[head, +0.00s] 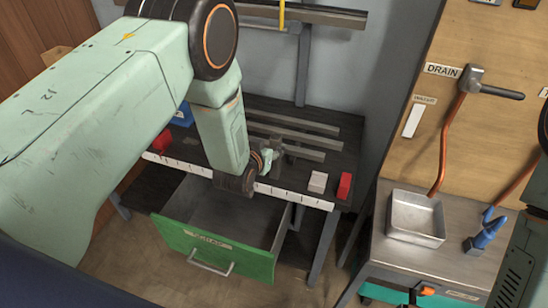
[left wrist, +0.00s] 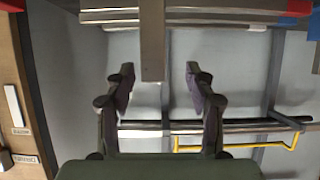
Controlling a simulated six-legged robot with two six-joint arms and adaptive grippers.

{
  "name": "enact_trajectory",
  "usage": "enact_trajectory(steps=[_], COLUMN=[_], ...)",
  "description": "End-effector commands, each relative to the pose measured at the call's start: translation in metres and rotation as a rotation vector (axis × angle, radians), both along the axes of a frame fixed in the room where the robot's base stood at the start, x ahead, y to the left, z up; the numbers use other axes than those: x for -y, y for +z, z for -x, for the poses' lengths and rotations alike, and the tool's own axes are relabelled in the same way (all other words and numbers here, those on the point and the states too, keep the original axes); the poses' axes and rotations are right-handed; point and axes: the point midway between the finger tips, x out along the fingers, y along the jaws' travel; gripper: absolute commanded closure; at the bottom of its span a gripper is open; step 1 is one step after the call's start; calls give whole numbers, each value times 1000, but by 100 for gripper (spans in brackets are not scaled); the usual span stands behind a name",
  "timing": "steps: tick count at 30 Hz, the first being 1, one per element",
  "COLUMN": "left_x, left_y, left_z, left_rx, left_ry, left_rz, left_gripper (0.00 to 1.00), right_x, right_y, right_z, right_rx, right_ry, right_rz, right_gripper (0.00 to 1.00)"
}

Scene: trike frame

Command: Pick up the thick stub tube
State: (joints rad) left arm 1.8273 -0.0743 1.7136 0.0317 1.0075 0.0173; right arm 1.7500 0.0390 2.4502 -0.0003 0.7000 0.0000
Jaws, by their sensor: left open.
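Several grey metal tubes (head: 295,121) lie across the dark bench top in the head view. I cannot tell which is the thick stub tube. My left gripper (head: 268,160) is low over the bench, near the front ends of these tubes. In the left wrist view the gripper (left wrist: 158,88) is open, its two dark fingers apart. A grey straight bar (left wrist: 152,40) reaches down from the top of that view, and its end shows between the fingers without visible contact. I cannot tell whether this bar is the stub tube. My left forearm hides part of the bench.
A green drawer (head: 215,250) stands open below the bench. A white block (head: 318,181) and a red block (head: 344,186) sit at the bench's right front. A metal tray (head: 416,219) and blue clamp (head: 486,232) are on the right-hand worktop. A wall rail (head: 320,16) runs behind.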

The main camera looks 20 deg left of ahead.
Motion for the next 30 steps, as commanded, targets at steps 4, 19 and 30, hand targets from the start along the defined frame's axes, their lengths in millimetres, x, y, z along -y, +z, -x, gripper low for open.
enact_trajectory(steps=[4,19,30], left_x=[1,5,5], left_y=[-6,-18,-18], left_z=[-17,-42,-42], left_rx=[1,-1,0], left_ry=[-1,-1,-1], left_rz=[0,0,0], left_gripper=[45,45,69], right_x=[0,0,0], right_y=[5,5,5], right_z=[0,0,0], right_rx=[0,0,0], right_ry=[-1,-1,-1], right_rz=[0,0,0], right_gripper=[60,60,60])
